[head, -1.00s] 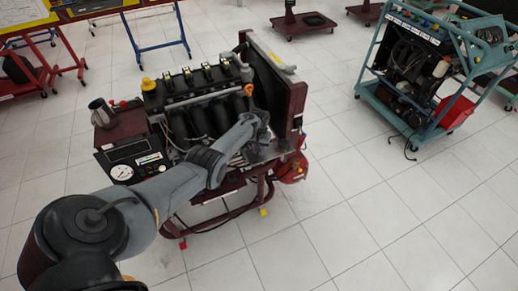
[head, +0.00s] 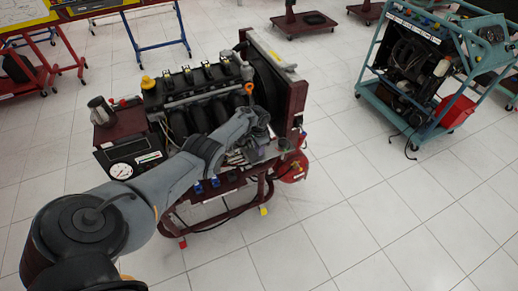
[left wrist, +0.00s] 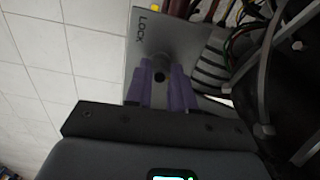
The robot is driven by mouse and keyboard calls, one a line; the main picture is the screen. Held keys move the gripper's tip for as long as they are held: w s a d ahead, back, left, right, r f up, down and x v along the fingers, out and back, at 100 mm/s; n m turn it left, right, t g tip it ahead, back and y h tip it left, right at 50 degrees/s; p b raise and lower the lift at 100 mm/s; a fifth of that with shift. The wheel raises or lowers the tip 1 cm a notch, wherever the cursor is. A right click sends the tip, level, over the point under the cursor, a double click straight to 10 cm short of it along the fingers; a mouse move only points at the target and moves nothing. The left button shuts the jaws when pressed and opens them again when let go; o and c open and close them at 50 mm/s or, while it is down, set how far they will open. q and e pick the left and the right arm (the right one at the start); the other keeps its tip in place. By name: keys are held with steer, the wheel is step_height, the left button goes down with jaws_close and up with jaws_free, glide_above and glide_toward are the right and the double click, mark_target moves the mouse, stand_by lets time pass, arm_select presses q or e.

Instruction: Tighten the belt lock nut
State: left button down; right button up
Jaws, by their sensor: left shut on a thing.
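The belt lock nut (left wrist: 159,76) is a small dark round piece on a grey plate (left wrist: 146,38) marked LOCK in the left wrist view. My left gripper (left wrist: 161,84) has its purple fingers on both sides of the nut and is shut on it. In the head view, my left gripper (head: 282,143) is at the front right of the engine trainer (head: 205,120), beside the radiator. The nut and most of the plate are too small or hidden there by my wrist. My right gripper is in neither view.
A dark red radiator frame (head: 297,95) stands just right of my left gripper. Cables and dark engine parts (left wrist: 285,75) crowd the right of the left wrist view. A teal trainer cart (head: 425,75) stands farther right, with clear tiled floor between.

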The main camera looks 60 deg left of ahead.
arm_select(q)
steer(key=shift+m, duration=0.4)
steer(key=c, duration=1)
jaws_free()
steer(key=shift+o, duration=0.2)
step_height(320, 180, up, 11)
steer(key=p, duration=0.7)
steer(key=shift+f, duration=0.15)
